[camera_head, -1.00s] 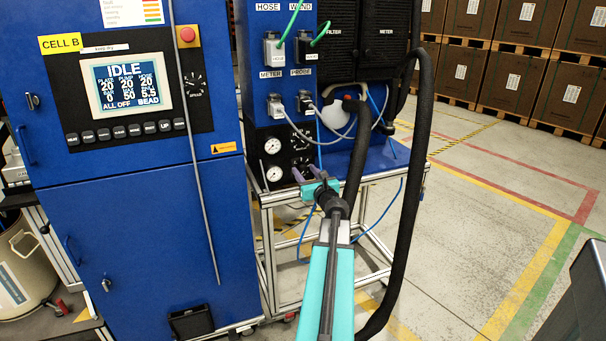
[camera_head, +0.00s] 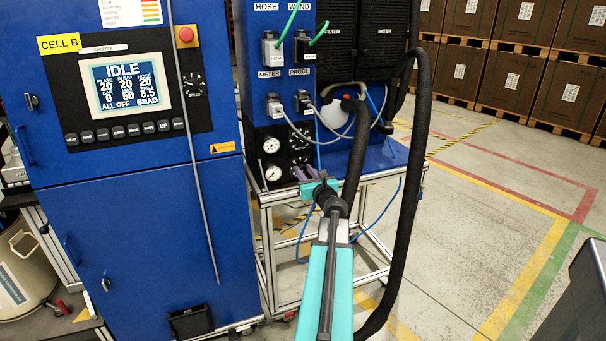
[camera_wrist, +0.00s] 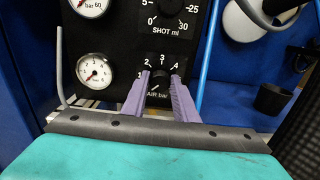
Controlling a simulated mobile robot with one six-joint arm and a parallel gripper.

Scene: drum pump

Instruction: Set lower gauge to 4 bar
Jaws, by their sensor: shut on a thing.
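The lower gauge (camera_wrist: 95,72) is a small round white dial on the black panel in the wrist view; its needle is too small to read surely. It also shows in the head view (camera_head: 273,173). Right of it is the AIR bar knob (camera_wrist: 158,88), with a printed scale showing 2, 3 and 4. My gripper (camera_wrist: 159,77) has its two purple fingers on either side of this knob and is shut on it. The fingers hide much of the knob and its pointer. In the head view my gripper (camera_head: 305,171) reaches the panel's lower right.
The upper gauge (camera_wrist: 89,5), marked bar 60, sits above. The SHOT ml dial (camera_wrist: 172,12) is above the AIR knob. A blue hose (camera_wrist: 207,55) hangs close to the right finger. A thin grey rod (camera_wrist: 60,65) stands at left.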

